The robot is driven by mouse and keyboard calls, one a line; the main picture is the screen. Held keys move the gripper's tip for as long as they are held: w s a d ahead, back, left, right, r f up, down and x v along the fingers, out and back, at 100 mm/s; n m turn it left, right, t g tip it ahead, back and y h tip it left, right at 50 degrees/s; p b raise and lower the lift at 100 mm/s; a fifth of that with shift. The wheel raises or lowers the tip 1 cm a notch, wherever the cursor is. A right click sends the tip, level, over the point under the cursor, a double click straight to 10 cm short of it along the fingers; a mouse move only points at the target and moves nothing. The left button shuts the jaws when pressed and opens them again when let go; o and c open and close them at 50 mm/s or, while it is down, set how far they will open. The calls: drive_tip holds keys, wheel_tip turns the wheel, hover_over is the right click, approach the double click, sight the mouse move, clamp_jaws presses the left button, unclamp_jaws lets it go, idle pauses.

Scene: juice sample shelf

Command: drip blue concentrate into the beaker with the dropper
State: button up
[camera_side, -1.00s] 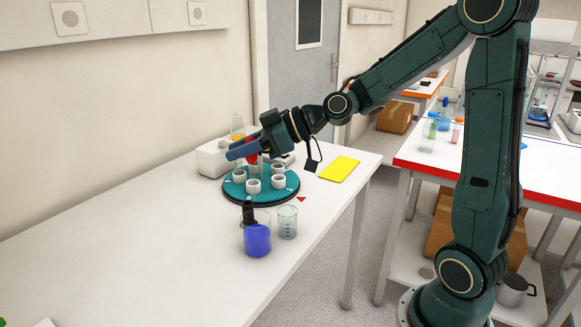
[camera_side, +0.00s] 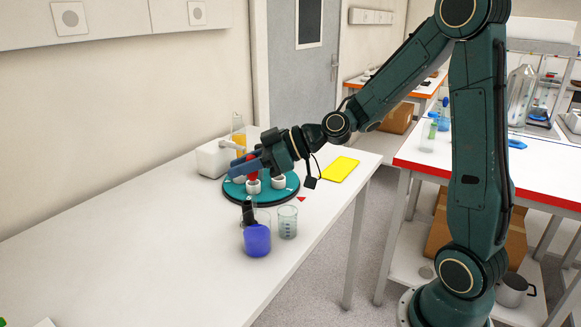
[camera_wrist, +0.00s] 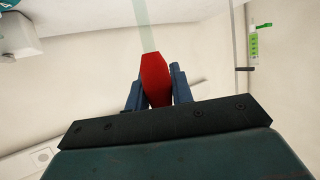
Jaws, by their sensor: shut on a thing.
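My gripper (camera_side: 246,165) is shut on the red bulb of the dropper (camera_side: 252,173), over the teal turntable. In the wrist view the red bulb (camera_wrist: 155,80) sits between both fingers (camera_wrist: 155,88), with the pale glass tube reaching away from them. A clear container of blue concentrate (camera_side: 257,240) stands at the table's front, with a black piece at its top. An empty-looking clear beaker (camera_side: 287,223) stands just right of it. The dropper hangs behind and above the blue container. I cannot tell whether its tip holds liquid.
The round teal turntable (camera_side: 272,198) carries several white cups, partly hidden by my gripper. A white box (camera_side: 212,158) and a flask of yellow liquid (camera_side: 239,143) stand behind it. A yellow pad (camera_side: 340,169) lies to the right.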

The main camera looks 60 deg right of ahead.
wheel_tip(320, 180, down, 9)
idle(1.2)
drive_tip(key=shift+r, duration=0.1)
clamp_jaws()
idle(0.8)
unclamp_jaws()
idle(1.0)
